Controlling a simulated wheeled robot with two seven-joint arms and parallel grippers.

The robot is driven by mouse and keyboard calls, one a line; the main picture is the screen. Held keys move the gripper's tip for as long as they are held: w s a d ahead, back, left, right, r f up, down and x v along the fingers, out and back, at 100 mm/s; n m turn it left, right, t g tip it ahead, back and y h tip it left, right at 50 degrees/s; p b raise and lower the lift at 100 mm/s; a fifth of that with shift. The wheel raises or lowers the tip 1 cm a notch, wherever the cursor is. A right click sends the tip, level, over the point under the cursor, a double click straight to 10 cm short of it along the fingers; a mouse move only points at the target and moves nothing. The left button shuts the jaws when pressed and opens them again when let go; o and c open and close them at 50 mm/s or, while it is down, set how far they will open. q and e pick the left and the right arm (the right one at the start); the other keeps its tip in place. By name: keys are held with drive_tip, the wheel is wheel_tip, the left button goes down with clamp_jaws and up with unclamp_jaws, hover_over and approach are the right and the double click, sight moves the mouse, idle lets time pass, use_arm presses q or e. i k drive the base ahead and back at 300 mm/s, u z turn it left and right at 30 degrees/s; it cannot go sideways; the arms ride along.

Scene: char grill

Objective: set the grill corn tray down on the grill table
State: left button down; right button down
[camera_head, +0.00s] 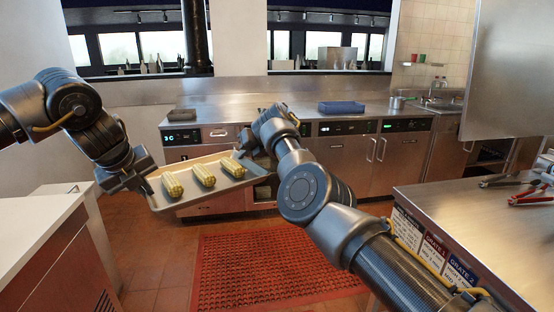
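The grill corn tray (222,198) is a shallow metal tray with three yellow corn cobs (204,174) lying on it. It is in the air above the floor, slightly tilted in the picture. My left gripper (146,184) is at the tray's left edge and appears closed on it. My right gripper (250,147) is at the tray's far right edge and appears closed on it; my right forearm partly hides that side. A steel-topped table (460,213) with grate labels on its side stands at the right; the labels suggest it is the grill table.
Red-handled tongs (532,197) and other tools lie on the right table's far part; its nearer top is bare. A white-topped counter (38,222) stands at the left. A steel counter (290,112) with a blue tray (341,107) runs along the back. A red mat (270,268) covers the floor between.

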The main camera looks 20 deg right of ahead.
sight(493, 223)
drive_tip(key=i, duration=2.95)
drive_tip(key=z, duration=3.85)
drive_tip(key=i, duration=0.5)
